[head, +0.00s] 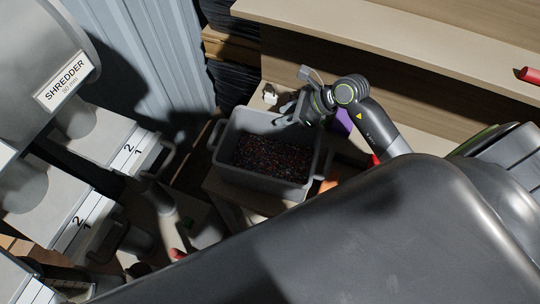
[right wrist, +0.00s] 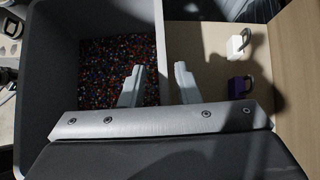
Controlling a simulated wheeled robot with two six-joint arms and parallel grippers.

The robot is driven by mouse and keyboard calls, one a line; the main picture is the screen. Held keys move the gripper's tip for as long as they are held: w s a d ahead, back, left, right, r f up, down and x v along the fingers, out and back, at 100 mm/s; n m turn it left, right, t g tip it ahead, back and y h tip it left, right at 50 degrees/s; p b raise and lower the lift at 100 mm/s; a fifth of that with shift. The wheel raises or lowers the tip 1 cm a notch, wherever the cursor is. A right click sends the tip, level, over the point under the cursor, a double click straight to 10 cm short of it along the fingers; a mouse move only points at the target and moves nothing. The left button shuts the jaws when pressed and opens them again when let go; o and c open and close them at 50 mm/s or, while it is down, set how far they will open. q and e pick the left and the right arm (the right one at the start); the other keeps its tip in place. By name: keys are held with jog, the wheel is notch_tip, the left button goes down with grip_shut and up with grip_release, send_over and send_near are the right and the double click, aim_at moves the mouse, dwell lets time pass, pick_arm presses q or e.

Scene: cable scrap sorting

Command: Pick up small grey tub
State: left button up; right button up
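The small grey tub (head: 262,122) stands on a light wooden surface and holds many small multicoloured granules. It also fills the left part of the right wrist view (right wrist: 35,60). My right gripper (head: 288,112) is at the tub's far right rim. In the right wrist view its two fingers (right wrist: 160,86) are apart, one over the tub's inside and one over its outside, with the wall between them. I see no firm contact with the wall. My left gripper is not in view.
A white padlock-like piece (right wrist: 236,43) and a purple one (right wrist: 238,87) lie on the surface beside the tub. The shredder (head: 66,82) and drawers marked 1 and 2 (head: 110,140) stand at the left. A wooden shelf edge (head: 400,35) runs behind.

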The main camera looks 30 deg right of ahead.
jog(key=shift+x, duration=1.45)
grip_shut()
jog(key=shift+r, duration=0.2)
